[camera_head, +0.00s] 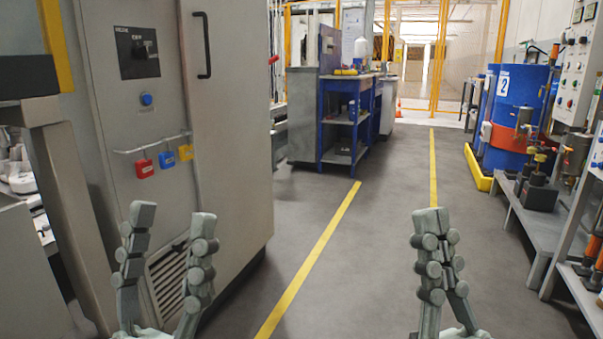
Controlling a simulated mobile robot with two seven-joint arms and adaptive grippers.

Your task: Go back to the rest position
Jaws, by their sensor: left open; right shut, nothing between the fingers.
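My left gripper (172,222) is at the lower left of the head view, pointing up. Its two fingers stand apart with nothing between them. It is in front of the grey cabinet's lower vent; I cannot tell whether it touches the cabinet. My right gripper (436,226) is at the lower right of centre, pointing up over the floor. Its fingertips are together and it holds nothing.
A grey cabinet (232,120) with a dial, a blue button and red, blue and yellow padlocks stands at left. A blue workbench (340,132) stands farther back. Blue drums (513,110) and a grey shelf (524,210) line the right. Open floor with yellow lines lies between.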

